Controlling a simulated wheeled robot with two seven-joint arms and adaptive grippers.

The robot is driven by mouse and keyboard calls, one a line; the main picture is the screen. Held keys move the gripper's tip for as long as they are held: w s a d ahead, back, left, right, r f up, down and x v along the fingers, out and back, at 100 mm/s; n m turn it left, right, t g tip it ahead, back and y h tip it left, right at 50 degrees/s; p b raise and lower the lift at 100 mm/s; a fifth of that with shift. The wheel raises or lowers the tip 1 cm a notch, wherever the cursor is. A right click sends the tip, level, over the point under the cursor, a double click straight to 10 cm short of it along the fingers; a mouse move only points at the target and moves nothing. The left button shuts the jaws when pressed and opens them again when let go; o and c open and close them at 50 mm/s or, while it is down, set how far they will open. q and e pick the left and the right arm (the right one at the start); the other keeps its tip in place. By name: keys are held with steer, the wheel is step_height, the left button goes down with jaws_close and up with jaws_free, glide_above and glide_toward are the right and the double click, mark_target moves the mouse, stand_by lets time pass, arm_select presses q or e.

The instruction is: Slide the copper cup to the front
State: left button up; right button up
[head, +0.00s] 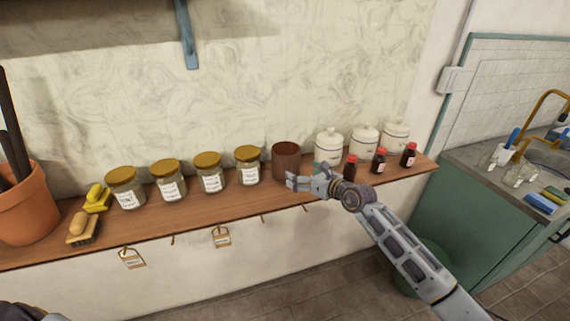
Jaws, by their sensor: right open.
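The copper cup (286,157) is a brown-red open cylinder standing upright on the wooden shelf (228,205), between the row of labelled jars and the white canisters. My right gripper (291,182) comes in from the right, just in front of the cup's lower part. Its fingers are open and point left, and nothing shows between them. I cannot tell whether a finger touches the cup. My left gripper does not show clearly in the head view.
Several gold-lidded jars (210,174) stand left of the cup. White canisters (329,146) and small red-capped bottles (379,160) stand to the right, close to my right wrist. A brush (83,228) and a terracotta pot (28,208) are at the far left. Tags (221,238) hang below the shelf edge.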

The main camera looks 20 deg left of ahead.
steer(key=shift+w+d+f+n+h, duration=0.3)
steer(key=shift+w+f+n+h, duration=0.15)
steer(key=shift+f, duration=0.2)
steer(key=shift+w+a, duration=0.15)
